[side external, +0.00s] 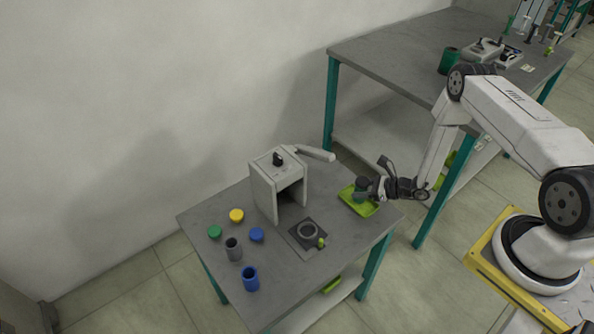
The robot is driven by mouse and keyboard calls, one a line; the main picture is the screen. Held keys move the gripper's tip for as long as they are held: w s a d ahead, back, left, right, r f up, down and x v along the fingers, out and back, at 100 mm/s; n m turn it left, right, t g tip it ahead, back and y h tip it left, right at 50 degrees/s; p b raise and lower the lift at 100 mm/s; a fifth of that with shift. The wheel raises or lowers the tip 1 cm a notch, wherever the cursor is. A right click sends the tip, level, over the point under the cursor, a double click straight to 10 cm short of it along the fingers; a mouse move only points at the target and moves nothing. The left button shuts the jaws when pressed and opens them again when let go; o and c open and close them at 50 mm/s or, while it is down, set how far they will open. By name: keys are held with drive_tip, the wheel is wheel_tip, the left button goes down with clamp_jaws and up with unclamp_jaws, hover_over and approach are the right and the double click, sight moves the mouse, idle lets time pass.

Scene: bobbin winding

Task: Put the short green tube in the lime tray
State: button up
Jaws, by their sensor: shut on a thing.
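The short green tube (361,185) is dark green and held in my gripper (367,189) at the right rear of the near table. My gripper is shut on it, coming in from the right. The lime tray (373,210) is a shallow bright green tray near the table's right edge. The tube is over or within the tray's far part. I cannot tell whether it touches the tray floor. The fingers hide part of the tube.
A grey machine housing (264,190) stands left of the tray, with a dark plate and ring (308,231) before it. A grey cup (234,249), a blue cup (250,278) and yellow (236,215), green (214,232) and blue (256,235) pieces stand at left.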

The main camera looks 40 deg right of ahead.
sight(362, 181)
drive_tip(key=shift+f, duration=0.5)
idle(0.4)
drive_tip(key=o, duration=1.3)
drive_tip(key=shift+r, duration=0.1)
drive_tip(key=shift+r, duration=3.4)
